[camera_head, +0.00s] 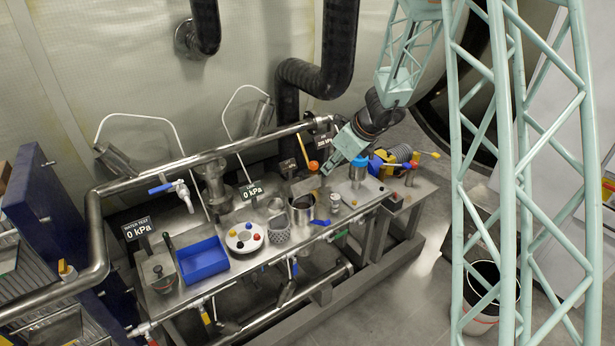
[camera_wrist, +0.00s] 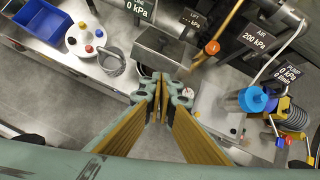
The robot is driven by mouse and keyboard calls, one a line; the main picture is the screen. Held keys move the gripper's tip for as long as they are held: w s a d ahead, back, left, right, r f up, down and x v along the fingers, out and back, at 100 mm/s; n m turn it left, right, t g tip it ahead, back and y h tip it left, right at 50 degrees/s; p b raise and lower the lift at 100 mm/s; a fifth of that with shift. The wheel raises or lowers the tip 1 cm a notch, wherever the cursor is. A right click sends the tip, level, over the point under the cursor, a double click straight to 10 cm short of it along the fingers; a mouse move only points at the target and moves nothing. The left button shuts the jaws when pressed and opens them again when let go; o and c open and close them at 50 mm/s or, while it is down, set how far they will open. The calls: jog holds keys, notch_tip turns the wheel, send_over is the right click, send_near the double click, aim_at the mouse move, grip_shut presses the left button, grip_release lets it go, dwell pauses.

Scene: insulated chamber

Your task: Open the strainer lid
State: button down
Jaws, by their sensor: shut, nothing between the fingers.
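No part is labelled as the strainer, so I cannot tell for certain which one it is. A round metal pot (camera_head: 301,215) with a dark, open-looking top stands on the steel bench. A flat metal plate or box (camera_head: 305,187) shows just behind it, and in the wrist view a box-like metal piece (camera_wrist: 163,46) lies just beyond my fingertips. I cannot tell whether it is a lid. A perforated metal basket (camera_head: 279,231) with a wire handle stands left of the pot. My gripper (camera_head: 325,174) is shut and empty, above and right of the pot; its fingertips (camera_wrist: 160,82) show close together.
A blue tray (camera_head: 203,259) and a white disc with coloured balls (camera_head: 245,238) sit to the left. A blue-capped cylinder (camera_head: 359,170) stands right of my gripper. An orange-tipped lever (camera_head: 313,166) stands close to my gripper.

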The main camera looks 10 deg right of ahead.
aim_at(303, 179)
jog(key=shift+f, duration=0.15)
dwell(0.3)
jog(key=b+x, duration=0.1)
jog(key=x, duration=0.8)
jog(key=shift+w+a+f, duration=0.1)
jog(key=shift+w+f, duration=0.05)
jog(key=shift+f, duration=0.15)
jog(key=shift+w+a+r+p, duration=0.5)
jog(key=shift+w+a, duration=0.3)
jog(key=shift+w, duration=0.15)
jog(key=shift+w+a+r, duration=0.1)
jog(key=shift+w+a, duration=0.3)
jog(key=shift+w, duration=0.15)
jog(key=shift+w+r+p, duration=0.1)
jog(key=shift+r+p, duration=0.05)
jog(key=shift+p, duration=0.25)
